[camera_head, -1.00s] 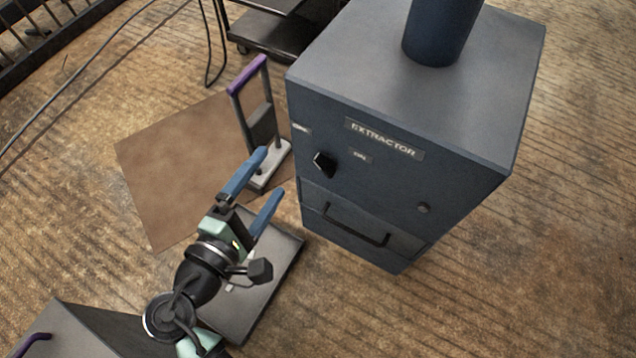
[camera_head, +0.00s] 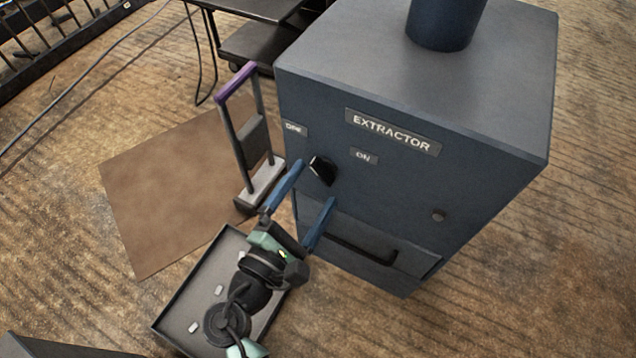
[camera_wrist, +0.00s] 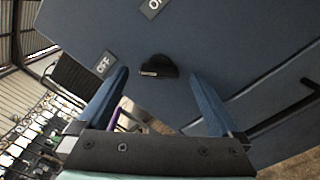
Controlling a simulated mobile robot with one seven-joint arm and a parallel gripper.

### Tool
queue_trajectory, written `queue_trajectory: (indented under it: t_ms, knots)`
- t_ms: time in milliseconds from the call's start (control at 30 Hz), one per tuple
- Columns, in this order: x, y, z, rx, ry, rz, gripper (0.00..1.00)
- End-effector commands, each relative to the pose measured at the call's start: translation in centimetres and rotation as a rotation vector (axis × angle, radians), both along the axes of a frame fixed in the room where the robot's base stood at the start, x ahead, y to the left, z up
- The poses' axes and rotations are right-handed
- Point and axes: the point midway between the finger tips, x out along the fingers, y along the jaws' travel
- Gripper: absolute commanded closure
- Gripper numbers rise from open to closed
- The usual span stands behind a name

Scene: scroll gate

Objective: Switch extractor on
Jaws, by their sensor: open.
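The extractor (camera_head: 480,190) is a dark blue-grey cabinet with an EXTRACTOR plate on its front. Its black knob (camera_head: 322,170) sits on the front at the left, between an OFF label (camera_head: 295,130) and an ON label (camera_head: 364,157). In the wrist view the knob (camera_wrist: 158,67) lies ahead of and between the fingers, with a pale mark on its end toward the OFF label (camera_wrist: 104,65). My gripper (camera_head: 314,184) is open with blue fingers, near the cabinet front just below the knob. The wrist view shows a gap between the fingers (camera_wrist: 158,85) and nothing held.
A purple-handled stand (camera_head: 252,140) is close left of the cabinet. A dark tray (camera_head: 178,315) lies beneath my arm. A drawer handle (camera_head: 362,246) juts out below the knob. A brown mat (camera_head: 160,190) covers the floor at left.

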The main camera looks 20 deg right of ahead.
Motion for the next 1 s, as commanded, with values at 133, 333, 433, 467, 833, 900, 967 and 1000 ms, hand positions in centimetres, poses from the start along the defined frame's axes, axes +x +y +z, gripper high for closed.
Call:
queue_trajectory:
  t_ms: [133,333,433,467,833,900,967,1000]
  knots:
    - [1.1,-1.4,-0.1,0.001,-0.001,-0.001,0.0]
    - [1.6,-2.1,0.0,0.001,0.0,0.001,0.0]
    - [1.6,-2.1,0.0,0.001,0.0,0.001,0.0]
    - [1.6,-2.1,0.0,0.001,0.0,0.001,0.0]
    - [1.6,-2.0,0.0,0.001,0.0,0.001,0.52]
    - [1.6,-2.0,0.0,0.001,0.0,0.001,0.65]
    - [1.6,-2.0,0.0,0.001,0.0,0.001,0.76]
    - [1.6,-2.0,0.0,0.001,0.0,0.001,0.83]
